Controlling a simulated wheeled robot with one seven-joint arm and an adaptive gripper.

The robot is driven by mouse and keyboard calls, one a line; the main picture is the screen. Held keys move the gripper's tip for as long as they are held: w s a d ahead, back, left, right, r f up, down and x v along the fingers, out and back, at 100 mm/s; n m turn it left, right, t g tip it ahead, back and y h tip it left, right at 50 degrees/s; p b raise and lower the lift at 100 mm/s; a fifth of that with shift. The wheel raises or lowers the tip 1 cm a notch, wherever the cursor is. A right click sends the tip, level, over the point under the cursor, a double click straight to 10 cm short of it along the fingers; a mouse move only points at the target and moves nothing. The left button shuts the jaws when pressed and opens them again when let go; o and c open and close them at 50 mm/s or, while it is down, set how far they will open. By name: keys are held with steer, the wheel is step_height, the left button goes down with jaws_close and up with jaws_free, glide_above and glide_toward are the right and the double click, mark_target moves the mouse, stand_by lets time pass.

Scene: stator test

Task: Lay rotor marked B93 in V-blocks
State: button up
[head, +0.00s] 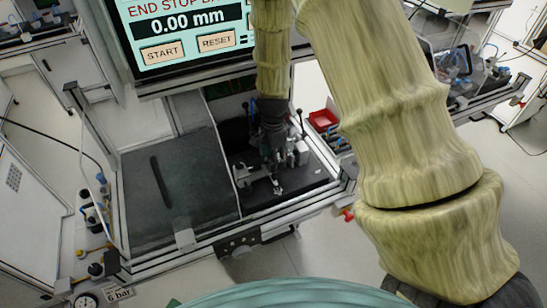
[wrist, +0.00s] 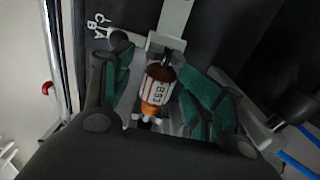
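In the wrist view a small rotor (wrist: 158,88) with red-brown and orange ends and a white striped band lies between my fingers. Its band carries a marking that looks like B93, but it is small and blurred. My gripper (wrist: 163,100) has green-padded fingers spread to either side of the rotor, with gaps visible. The rotor's upper end meets a pale grey bracket (wrist: 166,42); a white piece (wrist: 145,122) is at its lower end. I cannot tell whether these are the V-blocks. In the head view my gripper (head: 272,150) is low over the dark right half of the bench; the rotor is not distinguishable there.
A screen (head: 185,30) reading 0.00 mm, with START and RESET, hangs over the bench's back. A grey mat (head: 200,165) with a dark bar (head: 160,182) lies on the left. A red bin (head: 322,120) stands at right. A metal post (head: 90,120) rises at left.

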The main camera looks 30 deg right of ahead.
steer(key=shift+r, duration=3.55)
steer(key=shift+d, duration=0.1)
